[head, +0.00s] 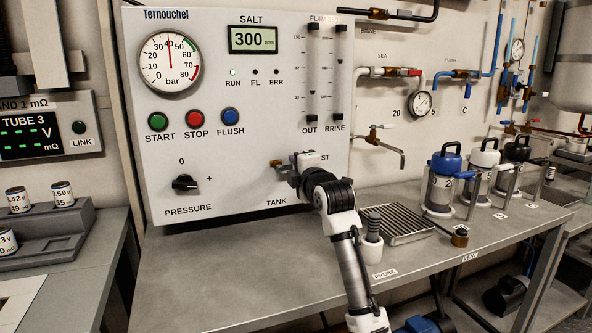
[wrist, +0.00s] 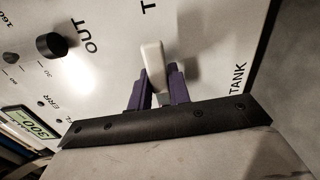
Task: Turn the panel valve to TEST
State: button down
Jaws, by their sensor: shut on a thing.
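The panel valve's pale handle (wrist: 153,62) shows in the wrist view, between my gripper's two purple fingers (wrist: 158,84). The fingers are shut on it and its end stands out past them. TANK is printed to the right of the handle and a partly cut-off label starting with T is above it. In the head view my gripper (head: 304,165) is at the lower right of the white panel (head: 235,175), and my wrist hides most of the valve. Only "ST" of one label shows beside it, with TANK below left. I cannot tell exactly which label the handle points to.
The pressure knob (head: 185,184) and the START, STOP and FLUSH buttons (head: 230,117) are left of my gripper. A cup with a grey tool (head: 373,240) and a drip tray (head: 405,222) stand close to my arm. The bench's left part is clear.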

jog(key=shift+r, duration=0.3)
jog(key=c, duration=1.3)
grip_release()
jog(key=shift+f, duration=0.1)
jog(key=b+v, duration=0.1)
jog(key=v, duration=1.2)
jog(key=shift+s+d, duration=0.15)
jog(key=shift+s, duration=0.2)
